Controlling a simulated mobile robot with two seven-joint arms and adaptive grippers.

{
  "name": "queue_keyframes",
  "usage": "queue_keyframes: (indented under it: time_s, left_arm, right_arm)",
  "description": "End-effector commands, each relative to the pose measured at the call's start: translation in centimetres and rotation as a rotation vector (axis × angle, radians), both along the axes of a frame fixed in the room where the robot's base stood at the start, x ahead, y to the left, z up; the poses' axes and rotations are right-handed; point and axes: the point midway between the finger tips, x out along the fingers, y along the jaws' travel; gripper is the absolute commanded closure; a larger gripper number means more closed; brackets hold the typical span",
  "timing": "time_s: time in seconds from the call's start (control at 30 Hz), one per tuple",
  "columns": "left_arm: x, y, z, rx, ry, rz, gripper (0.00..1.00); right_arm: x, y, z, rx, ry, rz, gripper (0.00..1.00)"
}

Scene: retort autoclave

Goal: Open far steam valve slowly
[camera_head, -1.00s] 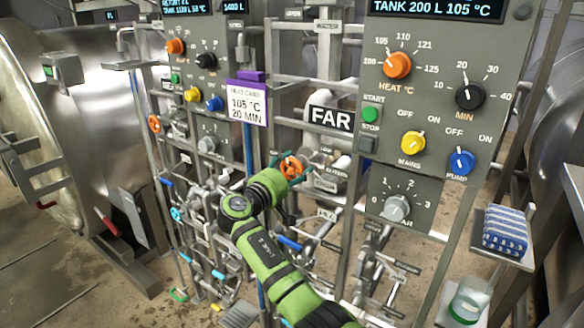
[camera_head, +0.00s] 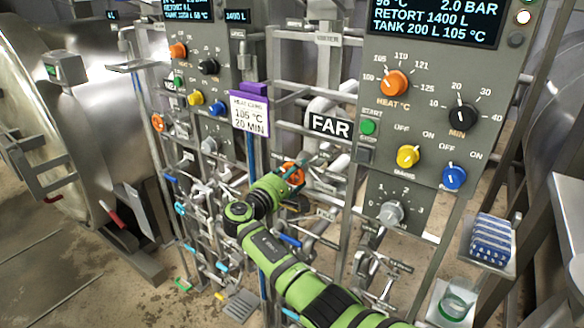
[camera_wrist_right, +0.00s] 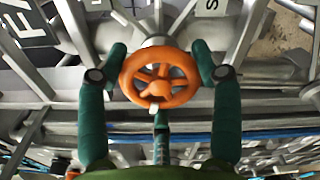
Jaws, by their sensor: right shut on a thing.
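The far steam valve's orange handwheel (camera_head: 292,174) sits on the pipes below the black FAR sign (camera_head: 330,125). My right gripper (camera_head: 300,166) is at this wheel, and my green arm covers part of it. In the right wrist view the orange wheel (camera_wrist_right: 160,78) lies between the two green fingers of my right gripper (camera_wrist_right: 160,72), one on each side of the rim. The gripper is shut on the wheel. A small white mark shows at the wheel's lower rim. My left gripper is not in view.
The far panel (camera_head: 425,110) stands right of the wheel, with knobs and a display reading 2.0 BAR. A second orange wheel (camera_head: 159,122) sits farther left. A shelf with a folded blue cloth (camera_head: 492,240) is at the lower right. Pipes crowd the wheel.

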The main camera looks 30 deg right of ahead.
Motion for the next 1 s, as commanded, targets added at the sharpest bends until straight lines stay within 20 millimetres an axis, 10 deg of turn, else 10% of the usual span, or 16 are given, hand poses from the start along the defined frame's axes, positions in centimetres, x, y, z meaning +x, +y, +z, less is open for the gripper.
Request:
queue_keyframes:
  time_s: [1.0]
  left_arm:
    - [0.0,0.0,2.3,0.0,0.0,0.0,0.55]
  right_arm:
    - [-0.2,-0.5,0.7,-0.112,0.242,-0.019,0.67]
